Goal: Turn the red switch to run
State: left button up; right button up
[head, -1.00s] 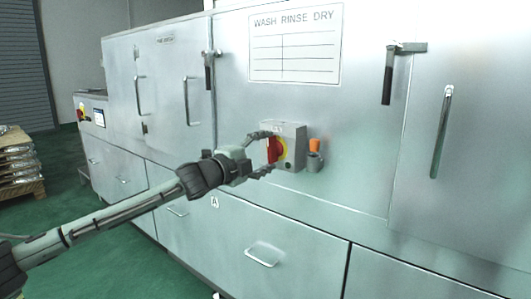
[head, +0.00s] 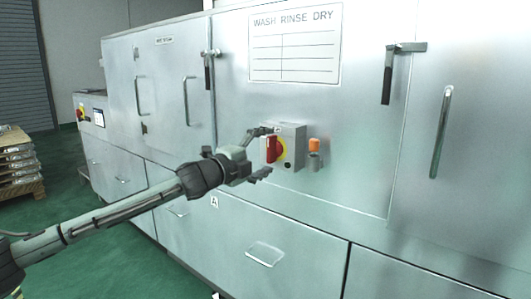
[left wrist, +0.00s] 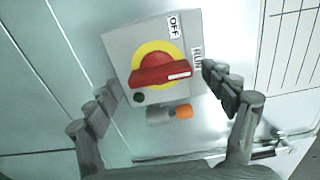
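The red switch handle (head: 271,150) stands upright on a yellow disc on a grey box (head: 297,143) fixed to the metal cabinet front. In the left wrist view the red handle (left wrist: 158,75) lies across the disc, its white-marked end toward the RUN label (left wrist: 196,57). The OFF label (left wrist: 174,26) is at the top of the box. My left gripper (head: 262,153) is open in front of the switch. In the left wrist view its fingers (left wrist: 160,82) are spread on both sides, clear of the handle. My right gripper is not in view.
An orange-topped grey fitting (head: 314,148) sits right of the box. Door handles (head: 388,80) (head: 441,130) and a drawer handle (head: 264,254) stick out from the cabinet. Stacked metal pieces on a pallet (head: 20,187) stand at far left. The green floor (head: 115,255) is clear.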

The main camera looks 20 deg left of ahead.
pick_arm(q)
jog(key=shift+s, duration=0.1)
jog(key=shift+s+a+f, duration=0.1)
jog(key=shift+s+a, duration=0.1)
jog(key=shift+s, duration=0.1)
jog(key=v, duration=1.1)
jog(key=x, duration=1.2)
jog(key=shift+d, duration=0.1)
jog(key=shift+s, duration=0.1)
